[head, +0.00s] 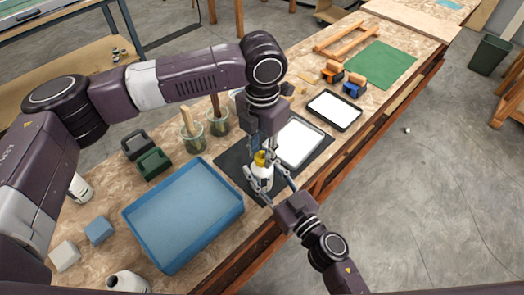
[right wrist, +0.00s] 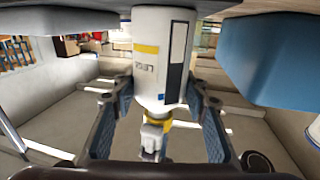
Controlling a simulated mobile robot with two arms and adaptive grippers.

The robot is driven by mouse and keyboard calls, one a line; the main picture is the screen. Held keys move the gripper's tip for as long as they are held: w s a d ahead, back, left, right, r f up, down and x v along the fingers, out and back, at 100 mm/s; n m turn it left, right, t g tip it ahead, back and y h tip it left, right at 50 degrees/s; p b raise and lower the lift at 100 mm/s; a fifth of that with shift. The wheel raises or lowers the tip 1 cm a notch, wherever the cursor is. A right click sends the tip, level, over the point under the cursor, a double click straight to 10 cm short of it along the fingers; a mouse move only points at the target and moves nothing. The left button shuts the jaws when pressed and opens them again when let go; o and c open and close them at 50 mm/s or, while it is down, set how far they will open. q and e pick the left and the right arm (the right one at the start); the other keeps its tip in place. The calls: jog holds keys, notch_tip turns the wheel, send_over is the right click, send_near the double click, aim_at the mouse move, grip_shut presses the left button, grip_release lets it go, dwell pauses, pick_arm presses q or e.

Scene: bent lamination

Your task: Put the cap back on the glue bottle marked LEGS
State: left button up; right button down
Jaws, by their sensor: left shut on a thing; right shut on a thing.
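The glue bottle (head: 261,178) is white and stands upright on the dark mat. In the right wrist view the bottle (right wrist: 163,50) appears upside down, with a yellow band, a dark panel and small lettering that I cannot read surely. My right gripper (head: 268,184) is shut on the bottle's body, one finger on each side. A yellow cap (head: 260,158) is at the top of the bottle, and it also shows in the right wrist view (right wrist: 158,117). My left gripper (head: 263,146) is above the bottle, shut on the cap. I cannot tell whether the cap is seated.
A blue tray (head: 183,215) lies left of the dark mat (head: 234,163). A white-filled tray (head: 296,141) is close on the right, another (head: 334,110) beyond it. Jars with brushes (head: 193,137) stand behind. A second white bottle (head: 128,282) is at the near left.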

pick_arm(q)
jog(key=m, duration=0.5)
jog(key=o, duration=0.7)
jog(key=shift+r, duration=0.1)
jog(key=shift+r, duration=2.2)
jog(key=shift+c, duration=0.5)
